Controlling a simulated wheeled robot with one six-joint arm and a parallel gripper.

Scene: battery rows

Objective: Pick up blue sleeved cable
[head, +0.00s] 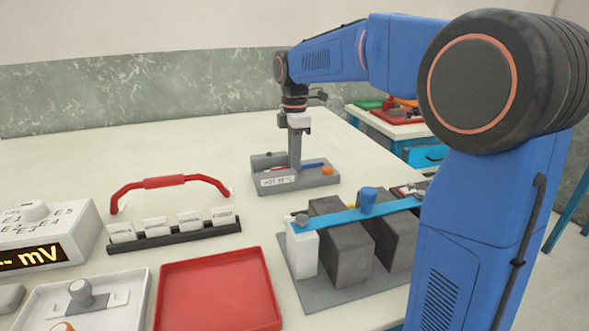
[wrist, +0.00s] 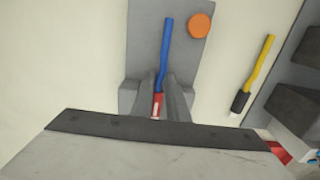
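A blue rod-like piece with a red end (wrist: 166,50) lies on a grey base block; it fits the blue sleeved cable, though I cannot tell its exact make-up. It also shows in the head view (head: 313,165) on the same block. My gripper (wrist: 161,80) points down with one finger on each side of the piece, near its red end. The fingertips are close to its sides; contact is unclear. In the head view my gripper (head: 295,168) is low at the block, and hides the middle of the piece.
The grey base (head: 265,190) carries a label and an orange knob (head: 327,170). A yellow piece with a black end (wrist: 257,70) lies to the right. Dark battery blocks (head: 347,255) stand nearer. A red tray (head: 218,292) is empty.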

